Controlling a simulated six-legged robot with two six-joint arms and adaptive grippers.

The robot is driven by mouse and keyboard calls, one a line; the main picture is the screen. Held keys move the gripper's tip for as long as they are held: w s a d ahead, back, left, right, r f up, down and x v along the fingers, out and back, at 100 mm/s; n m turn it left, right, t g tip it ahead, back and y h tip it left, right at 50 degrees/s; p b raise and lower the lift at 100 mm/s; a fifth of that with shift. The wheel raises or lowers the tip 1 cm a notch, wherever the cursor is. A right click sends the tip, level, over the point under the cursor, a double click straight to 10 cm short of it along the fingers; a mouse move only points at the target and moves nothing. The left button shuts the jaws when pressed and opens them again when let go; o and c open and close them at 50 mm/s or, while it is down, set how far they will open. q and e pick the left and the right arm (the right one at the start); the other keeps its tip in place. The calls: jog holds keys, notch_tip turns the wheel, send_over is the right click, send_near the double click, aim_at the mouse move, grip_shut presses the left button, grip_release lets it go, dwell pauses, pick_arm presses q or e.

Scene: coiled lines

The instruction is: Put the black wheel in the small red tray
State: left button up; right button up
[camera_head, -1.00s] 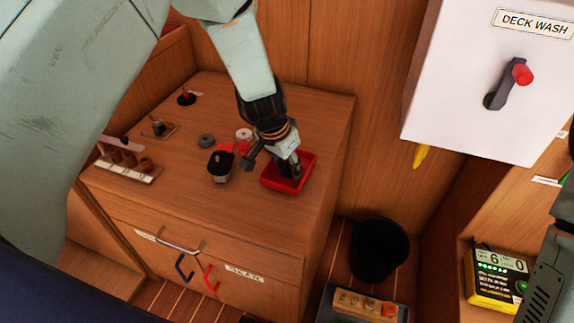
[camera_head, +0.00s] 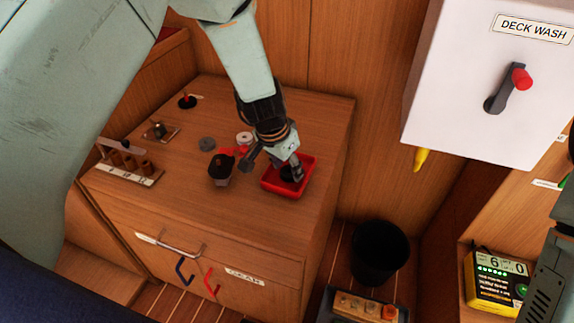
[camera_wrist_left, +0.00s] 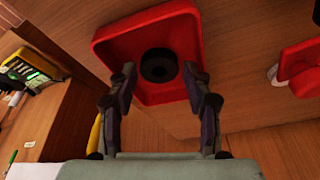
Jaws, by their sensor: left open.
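The small red tray (camera_head: 268,187) sits on the wooden cabinet top near its right side; it also shows in the left wrist view (camera_wrist_left: 112,46). The black wheel (camera_wrist_left: 158,65) lies flat on the tray floor, and in the head view it shows as a dark disc (camera_head: 287,174) partly behind my fingers. My left gripper (camera_head: 275,169) is open above the tray. In the left wrist view its fingers (camera_wrist_left: 159,72) stand apart on either side of the wheel, with no clear contact. My right gripper is not in view.
A dark cup-like item (camera_head: 220,170) with a red part stands left of the tray. A grey ring (camera_head: 207,144) and a white ring (camera_head: 244,138) lie behind it. A black bin (camera_head: 379,252) stands on the floor.

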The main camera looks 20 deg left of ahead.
pick_arm(q)
jog(key=p+v, duration=0.2)
jog(key=v, duration=0.9)
jog(key=shift+r+p, duration=0.25)
jog(key=shift+p, duration=0.1)
jog(key=shift+s, duration=0.1)
